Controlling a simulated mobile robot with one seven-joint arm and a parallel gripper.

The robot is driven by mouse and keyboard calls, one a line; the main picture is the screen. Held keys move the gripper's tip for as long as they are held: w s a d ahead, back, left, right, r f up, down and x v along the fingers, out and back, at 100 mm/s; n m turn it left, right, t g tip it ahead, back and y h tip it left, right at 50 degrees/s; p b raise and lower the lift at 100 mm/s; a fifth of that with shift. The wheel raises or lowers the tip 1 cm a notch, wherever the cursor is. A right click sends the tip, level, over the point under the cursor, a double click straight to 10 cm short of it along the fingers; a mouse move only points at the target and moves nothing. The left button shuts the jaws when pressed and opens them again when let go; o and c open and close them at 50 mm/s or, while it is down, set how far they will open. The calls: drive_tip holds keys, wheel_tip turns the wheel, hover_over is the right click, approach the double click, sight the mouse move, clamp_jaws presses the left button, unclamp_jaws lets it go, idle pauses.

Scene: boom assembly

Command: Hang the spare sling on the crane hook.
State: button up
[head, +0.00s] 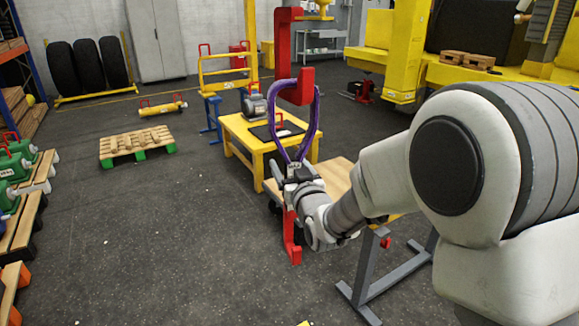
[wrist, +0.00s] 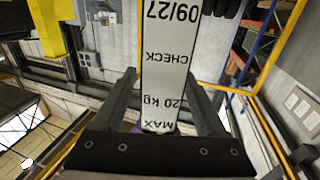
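The purple sling (head: 316,121) stands up as a loop from my gripper (head: 293,170) in the head view. The gripper's fingers (wrist: 165,105) close on the sling's white label tag (wrist: 166,60) in the wrist view; it reads MAX 20 kg, CHECK 09/27. The red crane hook (head: 298,88) is at the top of the loop, with purple strands at both sides of it. The hook hides part of the sling's top, so I cannot tell whether the sling rests on it.
A yellow table (head: 237,133) with a motor (head: 254,105) stands behind the sling. A wooden board (head: 335,172) lies behind my gripper. A red post (head: 291,238) shows below it. A pallet (head: 137,144) stands at left; the floor between is clear.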

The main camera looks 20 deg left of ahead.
drive_tip(key=shift+f, duration=0.25)
drive_tip(key=b+v, duration=0.9)
drive_tip(key=v, duration=0.8)
drive_tip(key=s+d+m+g+h+p, duration=0.25)
drive_tip(key=d+m+h+p, duration=0.35)
drive_tip(key=d, duration=0.9)
drive_tip(key=s+d+g+h, duration=0.1)
drive_tip(key=s+d+g, duration=0.1)
drive_tip(key=s+d, duration=0.1)
drive_tip(key=s+d+g+h+p, duration=0.1)
drive_tip(key=s+d+g, duration=0.1)
drive_tip(key=s+d, duration=0.2)
drive_tip(key=s+d+m+g+h+p, duration=0.1)
drive_tip(key=s+d+g+h, duration=0.1)
drive_tip(key=s, duration=0.5)
drive_tip(key=shift+d+r+g, duration=0.2)
drive_tip(key=shift+d+g, duration=0.25)
drive_tip(key=shift+d, duration=0.25)
